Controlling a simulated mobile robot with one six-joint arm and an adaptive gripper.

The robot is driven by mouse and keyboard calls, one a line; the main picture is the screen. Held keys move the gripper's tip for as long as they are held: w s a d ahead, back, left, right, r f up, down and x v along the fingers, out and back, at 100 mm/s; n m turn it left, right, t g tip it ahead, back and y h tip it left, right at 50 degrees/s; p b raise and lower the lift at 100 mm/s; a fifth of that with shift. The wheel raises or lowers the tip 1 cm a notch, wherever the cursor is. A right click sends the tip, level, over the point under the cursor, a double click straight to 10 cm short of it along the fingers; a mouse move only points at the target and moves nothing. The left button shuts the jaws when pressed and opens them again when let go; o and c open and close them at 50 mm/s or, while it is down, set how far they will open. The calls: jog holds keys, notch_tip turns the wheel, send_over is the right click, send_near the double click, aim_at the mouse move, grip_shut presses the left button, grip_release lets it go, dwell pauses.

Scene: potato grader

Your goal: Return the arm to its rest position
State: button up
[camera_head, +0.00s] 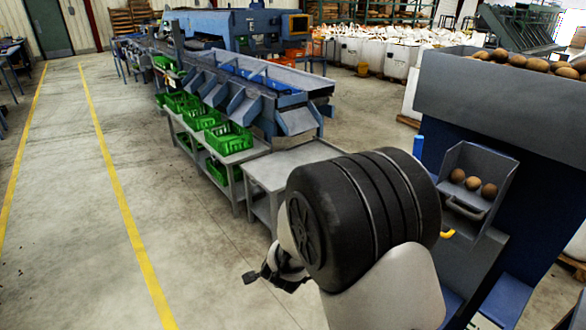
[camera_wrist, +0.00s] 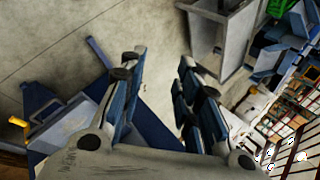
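My gripper (camera_wrist: 163,80) shows in the wrist view with its two fingers apart. Only bare concrete floor shows between the fingers, and nothing is held. In the head view my gripper (camera_head: 262,277) is partly seen left of my arm's thick black joint, out over the floor. The rest of the gripper is hidden behind the arm. The arm is bent in front of the head camera and covers part of the middle of the view.
A grey table (camera_head: 290,163) stands just beyond my arm. Green crates (camera_head: 228,138) line the blue grader (camera_head: 250,85). At right, a blue machine (camera_head: 480,95) has a grey tray (camera_head: 475,160) with three potatoes (camera_head: 473,183). The floor (camera_head: 120,200) at left is clear.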

jog(key=s+d+r+n+g+y, duration=0.1)
jog(key=s+d+r+n, duration=0.2)
jog(key=s+r+n, duration=0.45)
jog(key=s+d+r+n+y, duration=0.2)
jog(key=s+r, duration=0.2)
jog(key=r, duration=0.6)
jog(key=s+d+r+n+g+h, duration=0.1)
jog(key=s+d+n, duration=0.3)
jog(key=s, duration=0.6)
jog(key=s+d+r+n+g+h, duration=0.1)
jog(key=s+d+r+n+h, duration=0.1)
jog(key=s+d, duration=0.5)
jog(key=s+r+n, duration=0.1)
jog(key=s, duration=0.2)
jog(key=shift+s+d+n, duration=0.25)
jog(key=shift+s+n, duration=0.05)
jog(key=shift+n, duration=0.05)
jog(key=shift+r, duration=0.15)
jog(key=shift+d, duration=0.15)
